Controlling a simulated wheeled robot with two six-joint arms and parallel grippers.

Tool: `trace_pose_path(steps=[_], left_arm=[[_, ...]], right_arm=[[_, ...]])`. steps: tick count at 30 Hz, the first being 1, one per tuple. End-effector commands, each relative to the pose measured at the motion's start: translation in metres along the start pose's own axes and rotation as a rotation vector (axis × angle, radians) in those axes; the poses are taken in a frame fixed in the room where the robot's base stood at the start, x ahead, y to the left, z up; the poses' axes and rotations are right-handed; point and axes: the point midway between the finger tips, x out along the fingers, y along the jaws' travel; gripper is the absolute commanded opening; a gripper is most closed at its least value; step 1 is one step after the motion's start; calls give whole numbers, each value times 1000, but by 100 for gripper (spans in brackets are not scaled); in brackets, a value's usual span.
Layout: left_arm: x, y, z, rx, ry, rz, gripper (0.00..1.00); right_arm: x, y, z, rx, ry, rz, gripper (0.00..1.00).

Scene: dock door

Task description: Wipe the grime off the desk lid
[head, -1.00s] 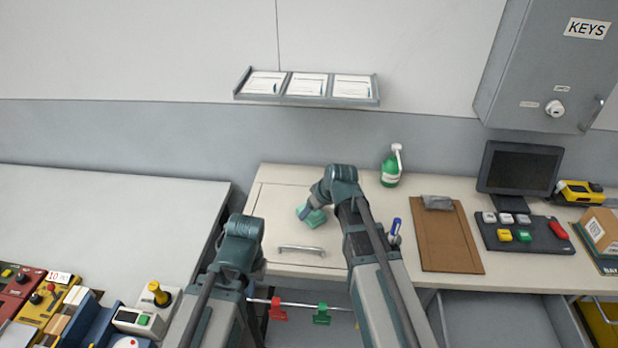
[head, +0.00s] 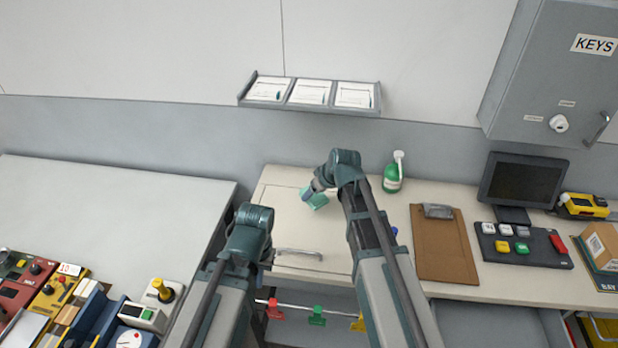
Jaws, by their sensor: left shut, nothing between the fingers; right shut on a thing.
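The desk lid (head: 277,228) is a cream panel at the left end of the desk, with a metal handle (head: 299,253) at its front edge. It looks closed. I cannot make out grime on its visible part; my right arm covers some of it. My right gripper (head: 308,193) is shut on a green sponge (head: 316,200) over the back middle of the lid. The sponge seems to touch the surface. My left gripper (head: 267,260) is shut and empty near the lid's front left corner, left of the handle, mostly hidden by its own wrist.
A green spray bottle (head: 392,175) stands behind my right arm. A clipboard (head: 440,250), a monitor (head: 522,181) and a button panel (head: 522,246) sit to the right. Coloured clips (head: 317,316) hang on a rail below the lid. The left table's back (head: 110,200) is clear.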

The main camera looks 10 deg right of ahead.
Motion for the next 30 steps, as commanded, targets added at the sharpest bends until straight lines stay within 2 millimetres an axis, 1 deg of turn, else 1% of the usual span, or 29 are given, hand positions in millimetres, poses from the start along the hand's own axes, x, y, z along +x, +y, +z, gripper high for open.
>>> trace_pose_path(steps=[1, 6, 10, 27, 30], left_arm=[[-9, -1, 1, 0, 0, 0, 0], [-24, -2, 1, -1, 0, 0, 0], [-31, -3, 2, -2, 0, 0, 0], [-31, -3, 2, -2, 0, 0, 0], [-26, -2, 2, -2, 0, 0, 0]], right_arm=[[-8, -1, -5, 0, 0, 0, 27], [-20, -3, -14, 0, -1, 1, 27], [-26, -5, -18, 1, -1, 1, 27], [-25, -6, -18, 2, -1, 2, 27], [-21, -5, -16, 2, -1, 2, 27]])
